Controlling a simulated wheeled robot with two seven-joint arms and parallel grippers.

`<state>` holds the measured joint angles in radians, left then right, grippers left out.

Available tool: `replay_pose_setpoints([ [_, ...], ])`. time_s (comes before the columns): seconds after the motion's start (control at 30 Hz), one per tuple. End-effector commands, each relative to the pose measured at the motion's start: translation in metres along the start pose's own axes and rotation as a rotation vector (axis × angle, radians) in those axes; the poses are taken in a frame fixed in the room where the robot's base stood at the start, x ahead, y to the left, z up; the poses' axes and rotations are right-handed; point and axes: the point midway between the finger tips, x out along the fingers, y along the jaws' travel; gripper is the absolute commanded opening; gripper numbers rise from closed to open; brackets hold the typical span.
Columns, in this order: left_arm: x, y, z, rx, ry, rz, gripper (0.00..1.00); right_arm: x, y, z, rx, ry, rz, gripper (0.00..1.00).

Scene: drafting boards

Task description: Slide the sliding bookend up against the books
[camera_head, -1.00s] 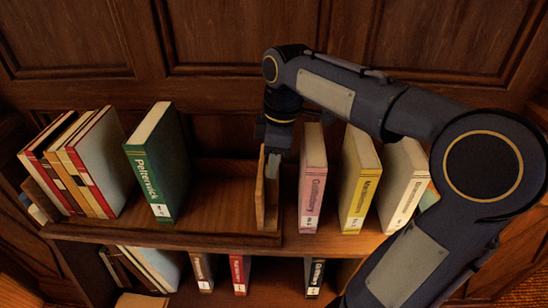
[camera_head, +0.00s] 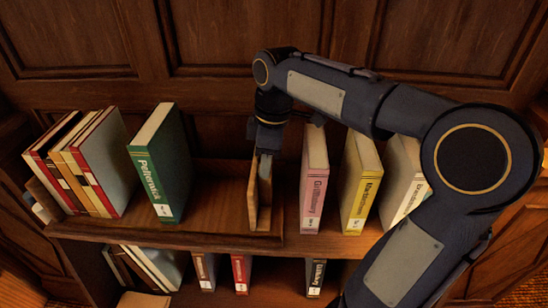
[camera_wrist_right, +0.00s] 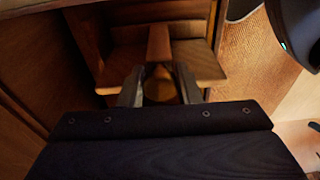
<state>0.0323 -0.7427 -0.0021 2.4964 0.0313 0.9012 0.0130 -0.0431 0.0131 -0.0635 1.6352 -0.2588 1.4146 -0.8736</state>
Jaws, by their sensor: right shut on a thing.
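The sliding bookend (camera_head: 253,198) is an upright light wooden panel standing on the wooden shelf tray. My right gripper (camera_head: 264,168) reaches down from above and is shut on its upper part. In the right wrist view, the bookend (camera_wrist_right: 159,42) shows between the two fingers of the right gripper (camera_wrist_right: 159,88). The green book (camera_head: 163,165) stands to the left of the bookend, leaning a little, with a clear gap between them. Several red, cream and tan books (camera_head: 85,165) stand farther left. My left gripper is not in view.
A pink book (camera_head: 314,185), a yellow book (camera_head: 360,190) and a white book (camera_head: 402,185) stand to the right of the bookend. The tray floor (camera_head: 215,205) between green book and bookend is bare.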

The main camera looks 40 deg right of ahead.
Motion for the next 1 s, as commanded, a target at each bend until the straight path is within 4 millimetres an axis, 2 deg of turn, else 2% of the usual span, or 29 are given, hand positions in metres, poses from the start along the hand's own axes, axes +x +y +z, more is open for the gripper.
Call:
replay_pose_setpoints([
  [0.5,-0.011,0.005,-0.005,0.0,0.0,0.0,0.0,0.003,0.0,-0.036,-0.004,0.001,0.0,0.08],
  [1.0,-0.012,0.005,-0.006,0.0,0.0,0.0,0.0,0.004,0.0,-0.042,-0.002,0.001,0.0,0.08],
])
